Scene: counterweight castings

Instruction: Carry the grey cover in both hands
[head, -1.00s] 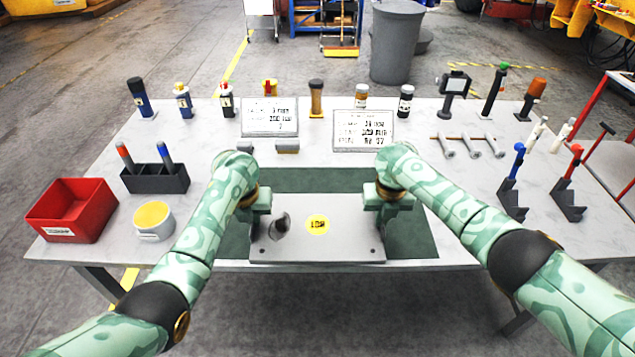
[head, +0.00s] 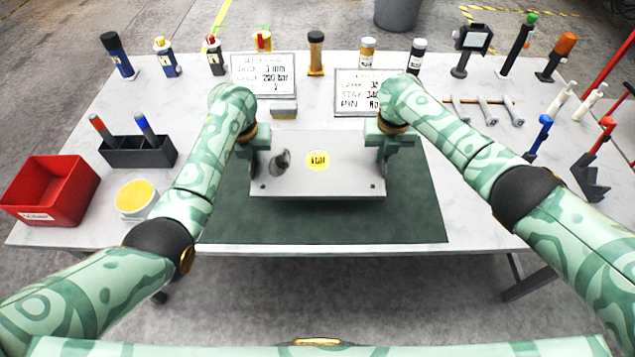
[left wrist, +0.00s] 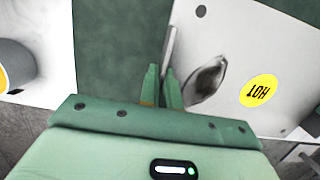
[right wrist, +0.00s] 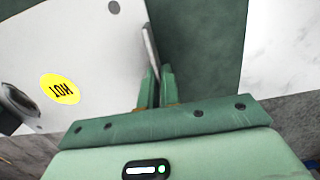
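The grey cover (head: 345,178) is a flat plate with a yellow HOT sticker (head: 317,160) and a dark stub (head: 281,160) on top. It looks level over the dark green mat (head: 320,220); its height above the mat is hard to tell. My left gripper (head: 259,150) is shut on the cover's left edge, and its narrow fingers close on a thin upright lip in the left wrist view (left wrist: 162,88). My right gripper (head: 377,150) is shut on the right edge in the same way, as the right wrist view (right wrist: 156,88) shows.
A red bin (head: 45,215), a yellow-topped tin (head: 133,200) and a dark holder (head: 137,155) stand left. Two sign plates (head: 263,72) and several bottles line the back. Small T-handled parts (head: 483,112) and clamps (head: 590,175) lie right. The mat's front is bare.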

